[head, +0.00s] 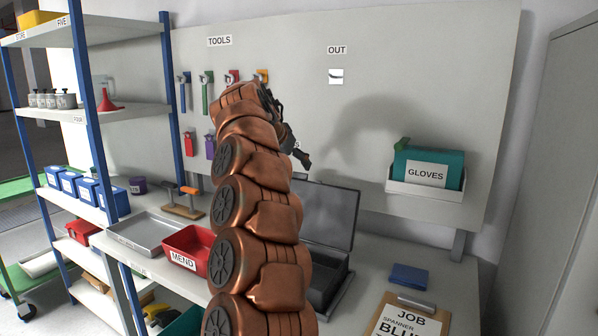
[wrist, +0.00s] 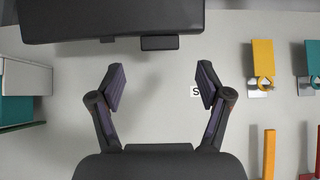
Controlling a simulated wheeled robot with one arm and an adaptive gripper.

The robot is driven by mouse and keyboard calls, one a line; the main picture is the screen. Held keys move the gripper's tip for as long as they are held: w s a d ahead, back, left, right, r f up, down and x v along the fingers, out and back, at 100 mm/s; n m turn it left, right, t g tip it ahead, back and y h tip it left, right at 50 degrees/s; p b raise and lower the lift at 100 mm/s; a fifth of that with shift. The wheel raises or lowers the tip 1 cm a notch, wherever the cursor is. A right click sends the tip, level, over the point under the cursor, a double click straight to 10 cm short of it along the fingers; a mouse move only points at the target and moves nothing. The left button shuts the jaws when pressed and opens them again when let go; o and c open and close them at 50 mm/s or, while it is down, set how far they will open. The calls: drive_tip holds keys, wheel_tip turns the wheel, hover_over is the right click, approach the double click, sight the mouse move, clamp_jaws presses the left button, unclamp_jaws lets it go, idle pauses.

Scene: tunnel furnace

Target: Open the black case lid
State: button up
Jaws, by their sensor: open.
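The black case (head: 323,287) stands on the bench, partly hidden behind my arm. Its lid (head: 328,213) stands raised, roughly upright, at the back of the case. In the wrist view the dark panel at the top edge, with a small tab on its rim, looks like the lid (wrist: 115,18). My gripper (head: 300,150) is in front of the wall board, above the lid and apart from it. In the wrist view its two fingers (wrist: 159,70) are spread with nothing between them.
A red MEND bin (head: 188,250) and a grey tray (head: 142,234) are left of the case. A clipboard (head: 405,318) and a blue block (head: 409,276) lie to the right. The GLOVES box (head: 426,178) and hanging tools (head: 206,92) are on the wall board.

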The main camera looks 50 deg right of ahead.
sight(298, 179)
drive_tip(key=p+x, duration=0.1)
drive_tip(key=x, duration=0.4)
drive_tip(key=shift+d+f, duration=0.1)
drive_tip(key=shift+f, duration=0.05)
clamp_jaws()
idle(0.5)
